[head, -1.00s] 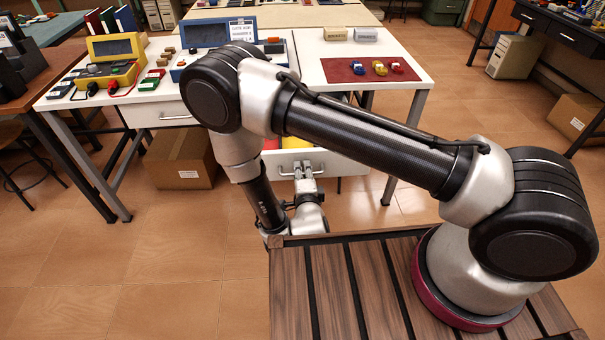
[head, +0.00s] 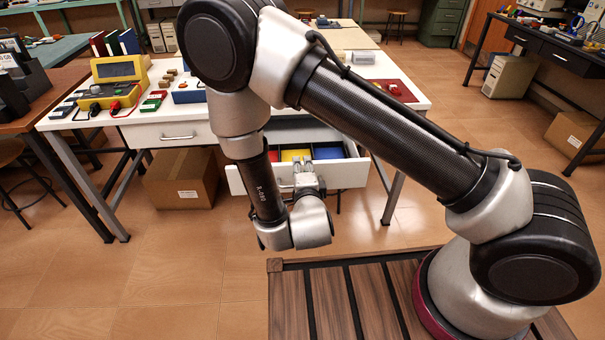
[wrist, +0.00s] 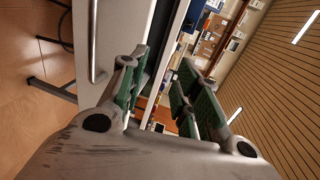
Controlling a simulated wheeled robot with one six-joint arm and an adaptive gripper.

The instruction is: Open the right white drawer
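The right white drawer (head: 345,177) stands pulled out below the white table, with red, yellow and blue inserts inside. My gripper (head: 304,172) is at the middle of its front, by the top edge, and hides part of its handle. In the wrist view the fingers of my gripper (wrist: 165,95), with green pads, are apart. A white panel with a bar handle (wrist: 95,45) lies beside the left finger. I see nothing clearly held, and I cannot tell whether a finger touches the drawer.
The left white drawer (head: 178,136) is shut. A cardboard box (head: 182,180) stands on the floor below it. The table (head: 410,98) carries a yellow case (head: 121,80) and a red mat (head: 394,91). The floor at the left front is clear.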

